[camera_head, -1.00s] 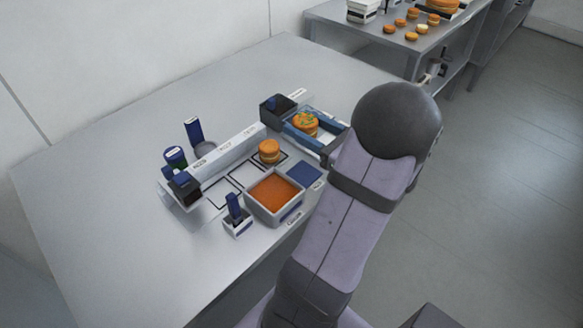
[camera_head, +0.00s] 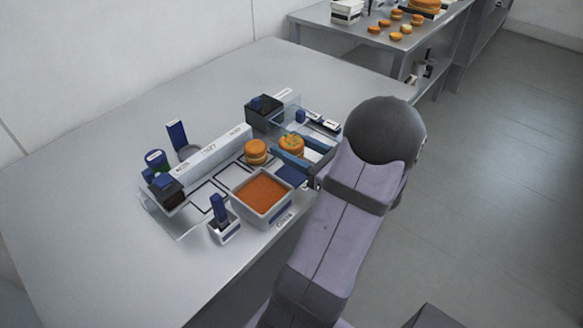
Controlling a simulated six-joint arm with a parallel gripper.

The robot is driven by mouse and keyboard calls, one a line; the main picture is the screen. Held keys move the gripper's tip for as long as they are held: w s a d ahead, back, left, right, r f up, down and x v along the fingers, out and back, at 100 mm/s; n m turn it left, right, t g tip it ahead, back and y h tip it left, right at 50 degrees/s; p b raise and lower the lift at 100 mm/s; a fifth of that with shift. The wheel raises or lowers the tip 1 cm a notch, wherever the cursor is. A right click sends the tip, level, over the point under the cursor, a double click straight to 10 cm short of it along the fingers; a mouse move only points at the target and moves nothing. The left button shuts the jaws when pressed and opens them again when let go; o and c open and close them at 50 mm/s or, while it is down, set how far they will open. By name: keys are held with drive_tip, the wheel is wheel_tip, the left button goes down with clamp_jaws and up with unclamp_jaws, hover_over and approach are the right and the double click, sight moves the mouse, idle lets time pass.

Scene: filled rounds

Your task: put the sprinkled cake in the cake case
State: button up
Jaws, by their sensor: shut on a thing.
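The sprinkled cake (camera_head: 292,142) is a round orange sandwich with green bits on top. My gripper (camera_head: 291,148) reaches in from the right, its blue fingers shut on the sprinkled cake. The cake sits in front of the black box, to the right of a plain orange round (camera_head: 256,151). I cannot tell whether the cake touches the surface below it. I cannot make out for sure which thing is the cake case.
A grey square tub (camera_head: 235,203) of orange filling stands at the near side, with a small blue-handled holder (camera_head: 221,222) beside it. A black box (camera_head: 264,118) is at the back. Dark containers stand at the left. The table (camera_head: 95,205) is clear farther left.

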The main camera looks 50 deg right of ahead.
sight(292, 174)
drive_tip(key=shift+f, duration=3.35)
drive_tip(key=shift+f, duration=0.2)
drive_tip(key=o, duration=0.7)
drive_tip(key=shift+o, duration=0.2)
drive_tip(key=shift+o, duration=0.4)
drive_tip(key=shift+s+r+b, duration=0.2)
drive_tip(key=shift+s+b, duration=0.5)
drive_tip(key=shift+s, duration=2.95)
